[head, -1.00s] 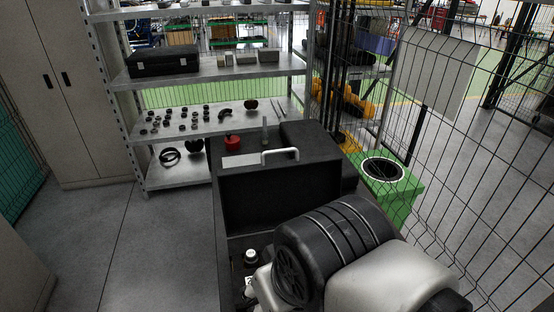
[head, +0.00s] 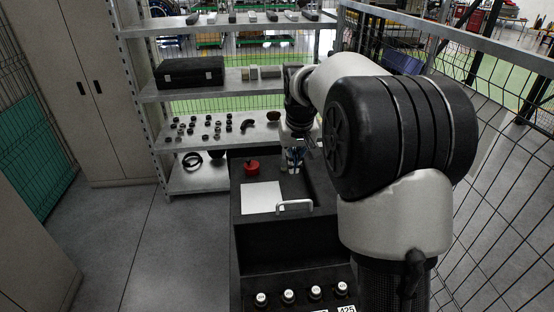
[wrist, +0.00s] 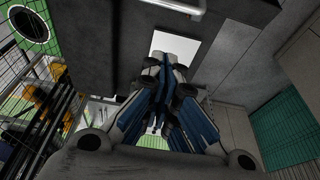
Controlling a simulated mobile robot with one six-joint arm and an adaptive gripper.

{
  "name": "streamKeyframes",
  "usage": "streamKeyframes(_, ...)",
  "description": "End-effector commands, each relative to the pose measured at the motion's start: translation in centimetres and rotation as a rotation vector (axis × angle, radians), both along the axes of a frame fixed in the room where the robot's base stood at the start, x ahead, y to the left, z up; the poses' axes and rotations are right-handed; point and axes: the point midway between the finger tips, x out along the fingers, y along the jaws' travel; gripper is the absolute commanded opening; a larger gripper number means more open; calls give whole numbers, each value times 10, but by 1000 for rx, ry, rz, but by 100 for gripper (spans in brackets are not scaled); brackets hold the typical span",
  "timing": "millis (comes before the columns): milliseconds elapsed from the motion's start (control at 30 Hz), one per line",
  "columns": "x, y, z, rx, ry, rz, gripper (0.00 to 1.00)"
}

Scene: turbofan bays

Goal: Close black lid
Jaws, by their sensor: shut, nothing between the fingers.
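The black lid (head: 285,241) stands raised in the head view, its broad dark face toward me. A pale bar handle (head: 294,206) is at its upper edge; the handle also shows at the top of the wrist view (wrist: 178,6). Below the lid, several round white-topped pieces (head: 288,296) sit in a row at the bottom of the head view. My gripper (head: 293,160) is beyond the lid, apart from it, over the far part of the black bench. The wrist view shows my fingers (wrist: 161,70) shut together and empty.
A white sheet (head: 261,198) lies beyond the lid, with a red object (head: 252,167) farther back. Metal shelves (head: 205,91) with a black case (head: 190,72) and small parts stand behind. A wire fence (head: 505,130) runs along the right; floor on the left is clear.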

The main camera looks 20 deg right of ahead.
Motion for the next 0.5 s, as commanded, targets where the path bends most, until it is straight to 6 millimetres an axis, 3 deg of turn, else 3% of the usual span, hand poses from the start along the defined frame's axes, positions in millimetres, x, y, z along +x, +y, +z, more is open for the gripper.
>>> streamKeyframes(267,13,-6,-20,2,6,-6,0)
streamKeyframes(500,25,-9,-67,2,9,-5,0)
